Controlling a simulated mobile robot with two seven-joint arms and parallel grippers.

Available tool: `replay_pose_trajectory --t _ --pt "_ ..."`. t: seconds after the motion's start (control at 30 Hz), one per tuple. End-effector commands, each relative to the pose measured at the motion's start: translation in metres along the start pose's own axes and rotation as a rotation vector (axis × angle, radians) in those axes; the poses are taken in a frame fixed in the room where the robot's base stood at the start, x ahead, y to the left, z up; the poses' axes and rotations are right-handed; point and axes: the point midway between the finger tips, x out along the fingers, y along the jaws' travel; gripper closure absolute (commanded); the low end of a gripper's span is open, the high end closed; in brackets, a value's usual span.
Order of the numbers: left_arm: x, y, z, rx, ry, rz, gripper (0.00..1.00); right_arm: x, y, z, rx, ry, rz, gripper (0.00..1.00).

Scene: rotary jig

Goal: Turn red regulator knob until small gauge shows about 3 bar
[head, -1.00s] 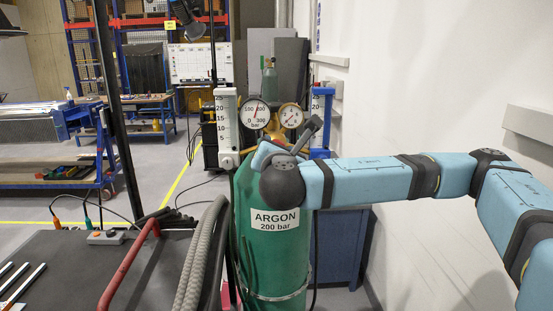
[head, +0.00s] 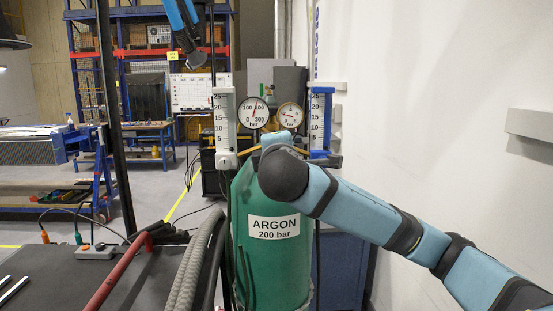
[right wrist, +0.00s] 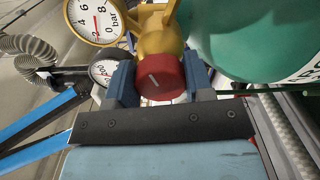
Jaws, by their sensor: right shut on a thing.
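The red regulator knob (right wrist: 160,77) sits between the two fingers of my right gripper (right wrist: 160,84) in the right wrist view. The gripper is shut on it, and a white mark shows on the knob's face. In the head view my right wrist hides the knob. The small gauge (head: 290,116) is at the right on the regulator; its red needle seems to point left, but I cannot read an exact value. It also shows in the right wrist view (right wrist: 95,20), turned on its side. My left gripper (head: 195,58) hangs at the top, away from the regulator; its jaws are unclear.
The large gauge (head: 253,113) is left of the small one. The green argon cylinder (head: 272,255) stands below. Flow tubes flank the gauges, one white (head: 224,125) and one blue (head: 320,120). Grey hoses (head: 200,255) and a red handle (head: 118,270) are at the lower left.

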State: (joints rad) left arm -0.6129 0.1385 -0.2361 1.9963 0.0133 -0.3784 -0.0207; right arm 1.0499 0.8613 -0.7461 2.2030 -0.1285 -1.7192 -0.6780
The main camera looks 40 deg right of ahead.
Motion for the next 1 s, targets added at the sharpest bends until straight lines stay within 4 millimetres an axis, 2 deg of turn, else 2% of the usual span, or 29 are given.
replay_pose_trajectory --t 0.03,0.2,0.5,1.0 --pt "0.004 -0.001 0.007 0.0 -0.002 -0.001 0.57 0.0 -0.005 -0.002 0.045 0.003 -0.005 0.76" --pt "0.008 -0.001 0.016 0.001 -0.008 -0.002 0.57 -0.001 -0.005 -0.002 0.198 0.004 -0.005 0.76" --pt "0.012 -0.002 0.022 0.001 -0.006 -0.002 0.57 -0.001 -0.004 -0.002 0.407 0.003 -0.005 0.76" --pt "0.013 -0.002 0.022 0.001 0.0 -0.001 0.57 -0.001 -0.003 -0.002 0.53 0.002 -0.003 0.76"
